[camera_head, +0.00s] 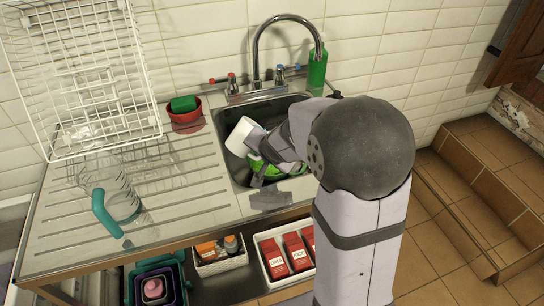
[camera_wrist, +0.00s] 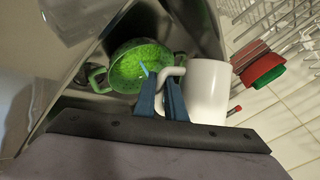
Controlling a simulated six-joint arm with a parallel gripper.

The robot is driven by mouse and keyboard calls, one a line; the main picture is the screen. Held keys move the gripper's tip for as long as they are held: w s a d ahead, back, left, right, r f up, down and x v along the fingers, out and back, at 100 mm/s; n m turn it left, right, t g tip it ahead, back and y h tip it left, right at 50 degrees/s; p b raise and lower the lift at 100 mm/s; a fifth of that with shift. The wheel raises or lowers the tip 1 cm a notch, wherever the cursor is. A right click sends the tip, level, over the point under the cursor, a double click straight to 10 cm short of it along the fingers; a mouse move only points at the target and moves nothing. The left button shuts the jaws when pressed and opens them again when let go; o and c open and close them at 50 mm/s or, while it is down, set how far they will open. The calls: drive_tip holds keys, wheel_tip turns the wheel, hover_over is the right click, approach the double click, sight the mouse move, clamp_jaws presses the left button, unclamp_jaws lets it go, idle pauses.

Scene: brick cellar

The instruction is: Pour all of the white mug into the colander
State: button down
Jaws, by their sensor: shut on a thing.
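The white mug (camera_head: 241,133) is in my gripper (camera_head: 256,146), above the sink basin, and looks tilted. In the wrist view my gripper (camera_wrist: 160,92) has its blue fingers shut on the handle of the mug (camera_wrist: 207,92). The mug's inside and contents are hidden. The green colander (camera_head: 262,171) sits in the sink below my gripper, partly covered by the arm. In the wrist view the colander (camera_wrist: 141,66) shows its perforated bowl and a side handle, to the left of the mug. A small light-blue streak near the fingertips is unclear.
The metal sink (camera_head: 233,176) has a tall curved tap (camera_head: 256,50) behind it. A red bowl (camera_head: 185,118) with a green sponge (camera_head: 183,103), a clear jug (camera_head: 122,200) with a teal handle and a white wire rack (camera_head: 80,75) stand left. The drainboard's middle is clear.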

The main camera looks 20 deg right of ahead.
drive_tip(key=shift+a+f+m+y+b, duration=0.2)
drive_tip(key=shift+f+m+y+b, duration=0.15)
drive_tip(key=shift+f+y, duration=0.45)
idle(1.3)
drive_tip(key=shift+a+f+m+g+y+p, duration=0.15)
drive_tip(key=shift+f+m+y+p, duration=0.1)
drive_tip(key=shift+y+p, duration=0.35)
drive_tip(key=shift+f+m+g+y+p, duration=0.2)
drive_tip(key=shift+y+p, duration=0.2)
drive_tip(key=shift+y, duration=0.4)
idle(0.9)
drive_tip(key=shift+w+d+r+m+y+p, duration=0.1)
drive_tip(key=shift+d+r+m+y+p, duration=0.2)
drive_tip(key=shift+p, duration=0.75)
drive_tip(key=shift+d+r+y+p, duration=0.1)
drive_tip(key=shift+d+y+p, duration=0.3)
drive_tip(key=shift+p, duration=0.6)
drive_tip(key=shift+r+m+y+p, duration=0.3)
drive_tip(key=shift+y+p, duration=0.1)
drive_tip(key=shift+y, duration=0.3)
drive_tip(key=h+b, duration=0.1)
drive_tip(key=b, duration=0.1)
drive_tip(key=a+f+n+h+b, duration=0.1)
drive_tip(key=b, duration=0.1)
drive_tip(key=shift+s+a+f, duration=0.2)
drive_tip(key=shift+s+f, duration=0.1)
drive_tip(key=shift+d, duration=0.1)
